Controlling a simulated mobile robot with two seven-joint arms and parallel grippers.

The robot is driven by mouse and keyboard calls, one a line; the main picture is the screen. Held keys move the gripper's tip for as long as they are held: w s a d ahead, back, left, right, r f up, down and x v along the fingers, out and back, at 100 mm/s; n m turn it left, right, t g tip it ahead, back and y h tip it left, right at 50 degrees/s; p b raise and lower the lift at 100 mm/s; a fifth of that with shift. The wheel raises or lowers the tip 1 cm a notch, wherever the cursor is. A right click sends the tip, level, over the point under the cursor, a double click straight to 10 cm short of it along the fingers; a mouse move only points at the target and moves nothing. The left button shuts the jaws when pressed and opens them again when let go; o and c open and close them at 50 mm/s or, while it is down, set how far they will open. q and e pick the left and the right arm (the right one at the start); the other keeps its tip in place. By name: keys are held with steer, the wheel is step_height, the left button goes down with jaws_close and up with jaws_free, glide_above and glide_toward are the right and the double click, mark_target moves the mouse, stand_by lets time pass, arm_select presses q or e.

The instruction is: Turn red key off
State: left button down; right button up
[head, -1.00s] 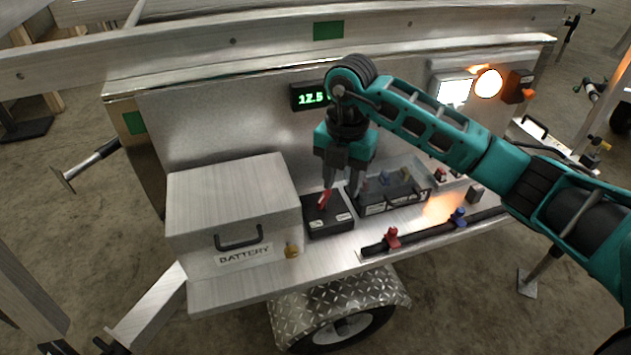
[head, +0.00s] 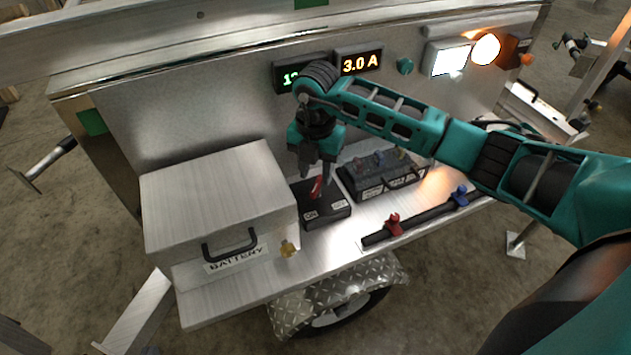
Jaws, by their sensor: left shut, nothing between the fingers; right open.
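The red key (head: 317,188) stands in a black switch box (head: 334,215) on the trailer's shelf. The box's front has an ON label at left and an OFF label at right. My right gripper (head: 317,182) comes down from above with its fingers at the key. It is open, and one finger partly hides the key, so I cannot tell whether it touches. Which label the key points to is unclear. My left gripper is not in view.
A battery box (head: 215,190) stands left of the switch box, and a black tray (head: 375,182) with coloured parts stands right of it. A display (head: 358,62) reads 3.0 A; lamps glow behind.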

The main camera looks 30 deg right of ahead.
mark_target(316, 186)
steer(key=shift+f, duration=2.05)
jaws_close()
